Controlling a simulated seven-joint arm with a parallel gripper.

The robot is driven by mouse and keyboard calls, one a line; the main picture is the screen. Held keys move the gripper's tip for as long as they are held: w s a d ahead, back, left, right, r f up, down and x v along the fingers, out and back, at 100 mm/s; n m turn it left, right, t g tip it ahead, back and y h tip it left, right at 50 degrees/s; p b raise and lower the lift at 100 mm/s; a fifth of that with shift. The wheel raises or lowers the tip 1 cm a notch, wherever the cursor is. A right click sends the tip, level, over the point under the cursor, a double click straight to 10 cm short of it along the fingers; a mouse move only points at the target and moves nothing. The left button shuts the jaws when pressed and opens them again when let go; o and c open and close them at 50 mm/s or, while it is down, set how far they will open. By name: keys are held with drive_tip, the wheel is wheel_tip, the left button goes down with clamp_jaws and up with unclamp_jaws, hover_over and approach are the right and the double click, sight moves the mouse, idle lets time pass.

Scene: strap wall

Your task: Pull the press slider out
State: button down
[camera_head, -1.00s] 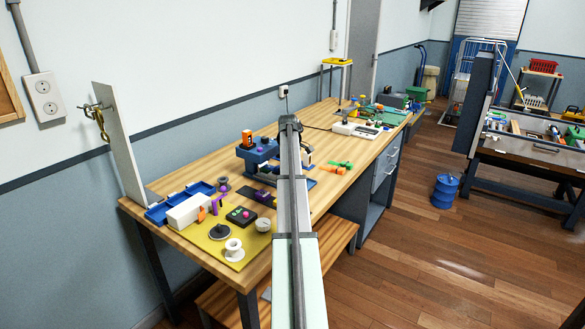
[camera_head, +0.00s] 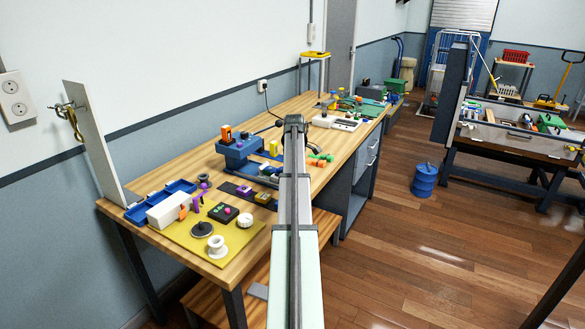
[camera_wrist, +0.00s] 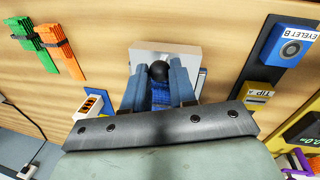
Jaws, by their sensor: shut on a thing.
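In the wrist view my gripper (camera_wrist: 157,72) is shut on a black round knob (camera_wrist: 158,71), which sits between its two blue-grey fingers. A pale grey block (camera_wrist: 180,50) lies just beyond the knob; I cannot tell whether it is the slider body. Blue ribbed material (camera_wrist: 160,97) shows between the fingers, nearer the palm. In the head view the blue press (camera_head: 238,150) with an orange part on top stands on the bench, left of my arm. My gripper is mostly hidden behind my own arm there, so the slider is not clear.
Orange and green strips (camera_wrist: 62,50) lie upper left in the wrist view. A block marked EYELET B (camera_wrist: 288,45) and a yellow TIP label (camera_wrist: 258,90) are on the right. A yellow board (camera_head: 215,235) with several parts fills the near bench end.

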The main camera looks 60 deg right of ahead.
drive_tip(key=shift+s, duration=0.25)
drive_tip(key=c, duration=1.2)
unclamp_jaws()
drive_tip(key=shift+s, duration=0.1)
drive_tip(key=shift+o, duration=1.4)
wheel_tip(320, 180, up, 14)
drive_tip(key=a, duration=0.2)
drive_tip(key=shift+a+f, duration=0.25)
drive_tip(key=shift+a, duration=0.05)
drive_tip(key=shift+s, duration=0.1)
